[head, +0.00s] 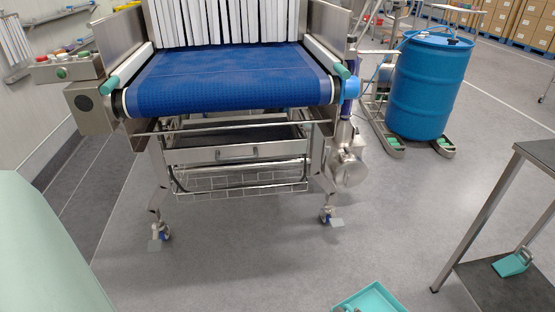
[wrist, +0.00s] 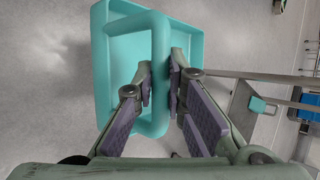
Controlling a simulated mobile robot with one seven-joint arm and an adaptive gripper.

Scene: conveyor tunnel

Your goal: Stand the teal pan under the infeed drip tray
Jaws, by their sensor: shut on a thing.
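The teal pan (wrist: 112,65) fills the upper left of the wrist view, a shallow rectangular tray with a thick teal loop handle. My gripper (wrist: 161,75) is shut on that handle, one finger on each side. In the head view only part of the pan (head: 375,298) shows at the bottom edge, apart from the conveyor and in front of it to the right. The infeed drip tray (head: 270,151) appears to be the steel tray with a front handle under the blue belt. Whether the pan touches the floor I cannot tell.
A wire rack (head: 240,180) hangs below the tray, between the conveyor's castered legs. A blue drum (head: 430,85) stands at the back right. A steel cart (head: 535,150) at the right holds a small teal scoop (head: 512,262). The grey floor before the conveyor is clear.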

